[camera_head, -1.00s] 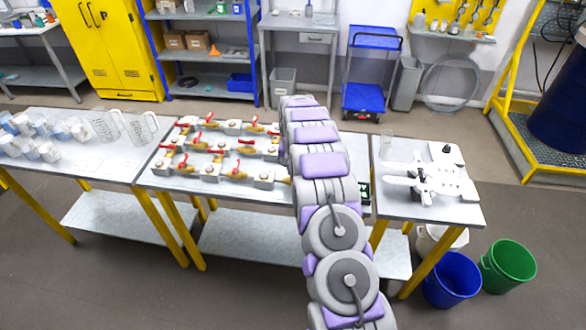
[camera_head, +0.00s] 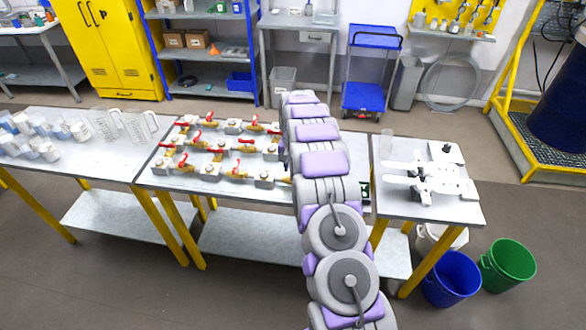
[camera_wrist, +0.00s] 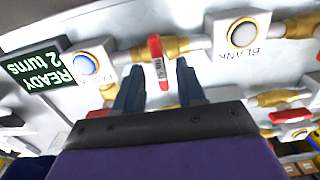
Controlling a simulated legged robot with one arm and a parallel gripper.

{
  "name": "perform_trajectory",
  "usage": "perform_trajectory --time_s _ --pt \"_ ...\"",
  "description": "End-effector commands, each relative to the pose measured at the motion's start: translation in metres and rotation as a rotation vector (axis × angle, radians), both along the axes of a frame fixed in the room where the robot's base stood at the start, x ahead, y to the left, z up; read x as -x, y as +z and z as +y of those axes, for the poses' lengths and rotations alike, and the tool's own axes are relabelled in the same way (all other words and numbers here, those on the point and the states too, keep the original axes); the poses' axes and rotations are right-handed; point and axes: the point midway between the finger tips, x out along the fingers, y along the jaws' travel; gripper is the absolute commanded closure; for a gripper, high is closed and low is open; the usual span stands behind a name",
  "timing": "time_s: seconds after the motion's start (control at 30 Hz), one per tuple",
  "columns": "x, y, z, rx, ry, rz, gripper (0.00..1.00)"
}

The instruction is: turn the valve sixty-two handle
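In the wrist view a red valve handle (camera_wrist: 157,62) with a small white tag stands on a brass valve body (camera_wrist: 181,46). The tag seems to read 62, but the print is small and turned. My gripper (camera_wrist: 160,68) is open, with one dark finger on each side of the red handle. The handle's near end lies between the fingers, and I cannot tell whether either finger touches it. In the head view, rows of red-handled brass valves (camera_head: 238,172) sit on the middle table. My arm hides my gripper and the valves behind it there.
A round button (camera_wrist: 85,64) and a green sign (camera_wrist: 36,75) reading "READY 2 turns" lie left of the handle. A white block marked BLANK (camera_wrist: 243,33) is on the right. Another red handle (camera_wrist: 291,116) is at lower right. A table with white parts (camera_head: 468,209) stands right of my arm.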

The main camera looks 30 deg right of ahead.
Motion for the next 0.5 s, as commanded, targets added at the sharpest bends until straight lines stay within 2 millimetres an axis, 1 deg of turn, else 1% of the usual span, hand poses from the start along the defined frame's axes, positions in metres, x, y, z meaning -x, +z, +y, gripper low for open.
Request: perform_trajectory --time_s 0.03,0.27,0.5 --pt "-0.001 0.010 0.000 0.001 0.000 -0.005 0.61" --pt "-0.002 0.059 -0.001 0.001 0.000 -0.005 0.61" --pt "-0.002 0.113 -0.001 0.001 -0.001 -0.004 0.61"
